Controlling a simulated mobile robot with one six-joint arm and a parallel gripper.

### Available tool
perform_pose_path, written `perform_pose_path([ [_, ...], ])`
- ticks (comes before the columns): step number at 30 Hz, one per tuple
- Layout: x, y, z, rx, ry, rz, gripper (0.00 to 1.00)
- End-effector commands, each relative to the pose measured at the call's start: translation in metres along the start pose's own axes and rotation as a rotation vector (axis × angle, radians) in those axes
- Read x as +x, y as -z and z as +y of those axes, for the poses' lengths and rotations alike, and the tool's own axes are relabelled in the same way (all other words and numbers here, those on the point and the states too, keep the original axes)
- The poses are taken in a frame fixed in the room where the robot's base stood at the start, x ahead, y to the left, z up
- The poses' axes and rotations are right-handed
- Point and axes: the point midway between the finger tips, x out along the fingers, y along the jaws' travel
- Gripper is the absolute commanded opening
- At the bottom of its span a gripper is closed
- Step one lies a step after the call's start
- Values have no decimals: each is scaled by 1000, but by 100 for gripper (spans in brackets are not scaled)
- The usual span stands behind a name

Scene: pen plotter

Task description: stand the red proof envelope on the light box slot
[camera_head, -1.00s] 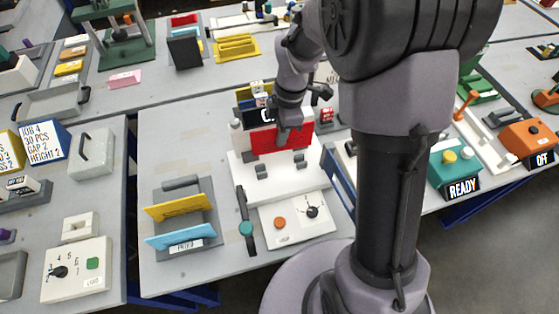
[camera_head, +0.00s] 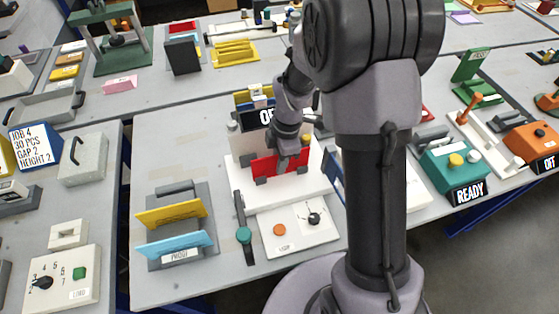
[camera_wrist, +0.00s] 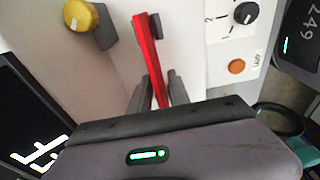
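The red proof envelope (camera_head: 266,167) stands roughly upright over the white light box (camera_head: 237,148). Its lower edge is at the dark clips of the slot (camera_head: 261,181); I cannot tell if it is fully seated. My gripper (camera_head: 291,158) is shut on the red envelope near its upper right part and hides some of it. In the wrist view the red envelope (camera_wrist: 146,55) runs edge-on between my gripper's fingers (camera_wrist: 160,92). A dark clip (camera_wrist: 155,26) lies close beside its far end.
A rack labelled PROOF (camera_head: 208,240) holds a yellow envelope (camera_head: 172,213) and a blue envelope (camera_head: 175,246). A panel (camera_head: 322,235) with a dial and an orange button lies in front of the light box. A dark OFF sign (camera_head: 258,117) stands behind it. A teal READY box (camera_head: 452,166) is at right.

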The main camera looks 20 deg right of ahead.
Motion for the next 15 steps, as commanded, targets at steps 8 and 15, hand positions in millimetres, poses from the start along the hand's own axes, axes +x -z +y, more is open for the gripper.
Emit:
perform_pose_path([
  [8,-1,0,0,0,0,0,25],
  [15,-51,1,1,0,-5,0,25],
])
